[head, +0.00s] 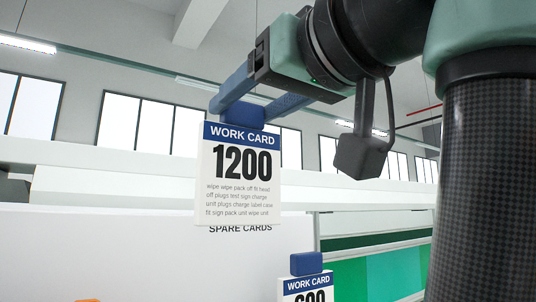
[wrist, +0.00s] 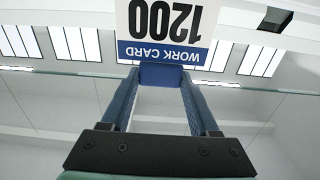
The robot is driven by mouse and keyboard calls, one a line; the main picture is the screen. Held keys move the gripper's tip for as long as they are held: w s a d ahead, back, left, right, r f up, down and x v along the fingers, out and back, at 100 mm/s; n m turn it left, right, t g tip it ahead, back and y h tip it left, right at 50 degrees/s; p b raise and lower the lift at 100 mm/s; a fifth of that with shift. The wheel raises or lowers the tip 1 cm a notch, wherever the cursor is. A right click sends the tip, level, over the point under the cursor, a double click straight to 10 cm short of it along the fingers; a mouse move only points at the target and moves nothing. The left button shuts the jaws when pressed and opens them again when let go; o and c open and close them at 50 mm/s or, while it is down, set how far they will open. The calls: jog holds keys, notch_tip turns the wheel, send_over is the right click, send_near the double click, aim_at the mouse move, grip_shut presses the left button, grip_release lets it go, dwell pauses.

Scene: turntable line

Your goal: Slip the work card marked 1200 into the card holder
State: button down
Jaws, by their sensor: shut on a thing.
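The work card marked 1200 (head: 240,190) hangs upright below my gripper (head: 246,112) in the head view, with its printed face toward the camera. My gripper is shut on the blue tab (head: 236,113) at the card's top edge. In the wrist view the card (wrist: 165,22) appears upside down beyond the fingertips (wrist: 163,76). The card is in mid-air in front of a white panel. I cannot make out the card holder in either view.
A second work card (head: 306,285), with its number partly cut off, stands at the bottom of the head view with a blue tab on top. The white panel (head: 130,240) bears the words SPARE CARDS. A green panel (head: 375,270) is at the right.

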jog(key=b+v, duration=0.2)
jog(key=v, duration=0.8)
jog(key=shift+s, duration=0.15)
dwell(0.4)
